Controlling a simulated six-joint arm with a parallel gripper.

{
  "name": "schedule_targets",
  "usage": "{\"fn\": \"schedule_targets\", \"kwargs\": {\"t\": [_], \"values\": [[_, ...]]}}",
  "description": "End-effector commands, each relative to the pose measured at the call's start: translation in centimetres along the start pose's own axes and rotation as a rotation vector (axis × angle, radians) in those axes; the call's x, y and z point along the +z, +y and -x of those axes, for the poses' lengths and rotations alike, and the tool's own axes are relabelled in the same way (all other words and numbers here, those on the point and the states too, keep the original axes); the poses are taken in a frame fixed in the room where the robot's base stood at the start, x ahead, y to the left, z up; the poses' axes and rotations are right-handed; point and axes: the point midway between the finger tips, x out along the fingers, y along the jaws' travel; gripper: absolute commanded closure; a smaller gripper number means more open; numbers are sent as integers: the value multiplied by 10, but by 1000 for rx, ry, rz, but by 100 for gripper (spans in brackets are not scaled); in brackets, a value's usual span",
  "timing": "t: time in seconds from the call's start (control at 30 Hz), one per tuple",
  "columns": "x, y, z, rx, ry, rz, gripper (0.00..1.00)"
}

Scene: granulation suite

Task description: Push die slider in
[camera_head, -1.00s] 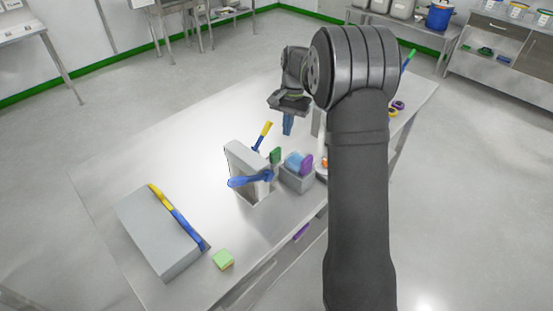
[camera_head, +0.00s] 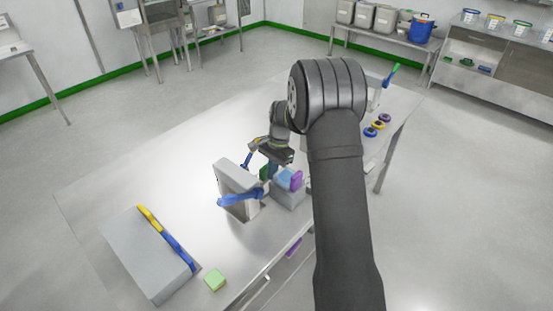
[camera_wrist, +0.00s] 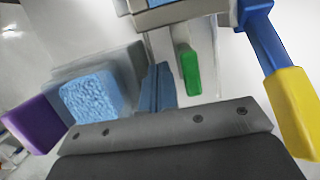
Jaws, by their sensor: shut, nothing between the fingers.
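A grey upright press-like block (camera_head: 232,182) stands on the steel table, with a blue handle (camera_head: 240,196) on its near side. A small green piece (camera_head: 264,173) sticks out of its right side; I take it for the die slider. It also shows in the wrist view (camera_wrist: 190,70) as a green tab at the end of a pale bar. My gripper (camera_head: 272,172) is shut and empty, its blue fingers low over the table between the green piece and a grey holder. In the wrist view the fingers (camera_wrist: 157,88) are beside the green tab, with a visible gap.
The grey holder (camera_head: 287,198) with a light blue sponge-like block (camera_wrist: 90,97) and a purple piece (camera_wrist: 37,122) stands close on the other side of the fingers. A blue and yellow lever (camera_wrist: 272,55) rises behind the press.

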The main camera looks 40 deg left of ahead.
Motion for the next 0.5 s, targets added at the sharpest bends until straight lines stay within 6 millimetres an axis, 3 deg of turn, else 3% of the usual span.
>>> {"fn": "schedule_targets", "kwargs": {"t": [0.2,0.5], "values": [[24,0,-4,-1,2,4,100],[28,-1,-4,-2,3,3,100]]}}
